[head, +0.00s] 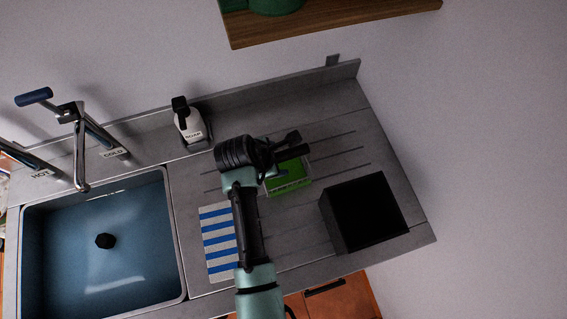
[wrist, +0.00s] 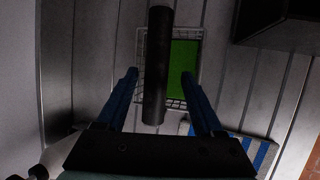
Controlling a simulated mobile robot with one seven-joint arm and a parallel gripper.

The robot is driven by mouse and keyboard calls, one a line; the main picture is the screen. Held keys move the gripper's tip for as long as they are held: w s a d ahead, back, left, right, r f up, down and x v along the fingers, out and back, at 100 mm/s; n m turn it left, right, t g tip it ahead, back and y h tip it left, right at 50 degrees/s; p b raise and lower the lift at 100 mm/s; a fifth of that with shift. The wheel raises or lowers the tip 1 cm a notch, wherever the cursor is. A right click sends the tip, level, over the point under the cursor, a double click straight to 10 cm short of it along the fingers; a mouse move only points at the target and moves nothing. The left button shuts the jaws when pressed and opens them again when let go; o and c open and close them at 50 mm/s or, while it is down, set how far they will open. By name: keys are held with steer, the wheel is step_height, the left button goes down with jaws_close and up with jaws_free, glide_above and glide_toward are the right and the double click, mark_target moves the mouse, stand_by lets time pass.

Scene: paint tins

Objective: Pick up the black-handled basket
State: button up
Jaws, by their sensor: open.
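The basket (head: 289,187) is a small wire one with a green inside, on the grey drainboard right of the striped cloth. It also shows in the wrist view (wrist: 185,62), where its black handle (wrist: 157,60) runs lengthwise up the middle. My gripper (head: 291,146) is over the basket and hides part of it in the head view. In the wrist view my gripper (wrist: 159,78) is open, with one blue finger on each side of the handle in the picture. A gap shows on both sides of the handle. I cannot tell whether the fingertips are down at its height.
A black box (head: 365,212) stands close to the right of the basket. A blue-and-white striped cloth (head: 218,243) lies at left, beside the sink (head: 105,250). A soap bottle (head: 188,124) stands behind. A wooden shelf (head: 335,22) hangs above.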

steer(key=shift+x, duration=1.95)
steer(key=shift+w+a, duration=0.15)
steer(key=shift+w, duration=0.05)
steer(key=shift+r, duration=0.1)
jaws_close()
